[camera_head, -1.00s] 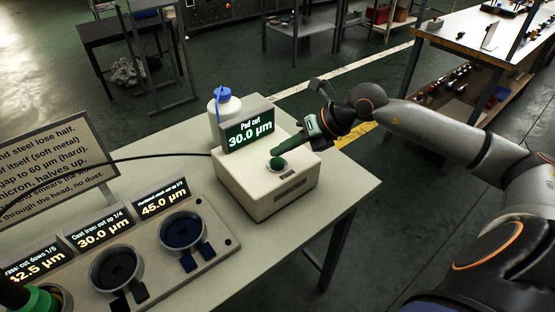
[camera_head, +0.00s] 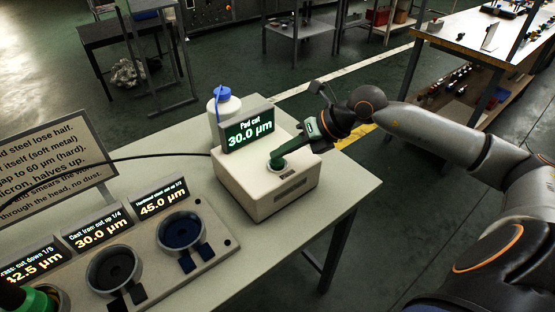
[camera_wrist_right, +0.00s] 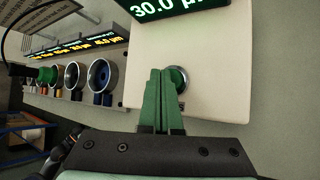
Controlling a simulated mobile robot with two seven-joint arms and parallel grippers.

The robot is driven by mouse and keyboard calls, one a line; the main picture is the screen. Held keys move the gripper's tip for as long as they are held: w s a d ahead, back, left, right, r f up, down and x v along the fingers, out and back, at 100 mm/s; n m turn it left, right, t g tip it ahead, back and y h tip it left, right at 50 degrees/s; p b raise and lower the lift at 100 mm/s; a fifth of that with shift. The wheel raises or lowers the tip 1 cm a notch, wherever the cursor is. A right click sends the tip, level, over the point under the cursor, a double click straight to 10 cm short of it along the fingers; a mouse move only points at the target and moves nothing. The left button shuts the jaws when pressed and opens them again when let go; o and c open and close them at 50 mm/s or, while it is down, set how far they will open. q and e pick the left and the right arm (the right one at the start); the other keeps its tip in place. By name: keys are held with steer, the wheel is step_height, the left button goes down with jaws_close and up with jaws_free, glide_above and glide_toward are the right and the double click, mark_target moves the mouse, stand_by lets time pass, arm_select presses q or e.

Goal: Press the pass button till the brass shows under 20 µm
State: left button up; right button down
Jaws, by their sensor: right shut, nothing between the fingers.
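The white box (camera_head: 245,185) on the table has a round, metal-ringed button (camera_wrist_right: 180,80) on top. Its display (camera_head: 249,134) reads "Pad cut 30.0 µm". My right gripper (camera_head: 277,159) is shut and empty, its green fingertips down at the button; contact cannot be made out for certain. The wrist view also shows the fingers (camera_wrist_right: 162,80) covering part of the button. The brass display (camera_head: 32,264) at lower left ends in "2.5 µm"; its first digit is unclear. A green and black head (camera_head: 38,299) is at the cup below it. My left gripper is not seen.
The cast iron display (camera_head: 98,229) reads 30.0 µm and the third (camera_head: 163,196) 45.0 µm, above open cups (camera_head: 115,270). A blue-capped bottle (camera_head: 224,105) stands behind the box. A sign (camera_head: 55,165) and a black cable (camera_head: 130,158) are at left.

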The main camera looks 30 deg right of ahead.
mark_target(283, 163)
steer(key=shift+f+b, duration=0.45)
steer(key=shift+f, duration=0.1)
steer(key=shift+r, duration=0.1)
stand_by(0.5)
steer(key=shift+r+p, duration=0.6)
steer(key=shift+r, duration=0.25)
steer(key=shift+r+p, duration=1.75)
steer(key=shift+r, duration=0.8)
steer(key=shift+s, duration=0.1)
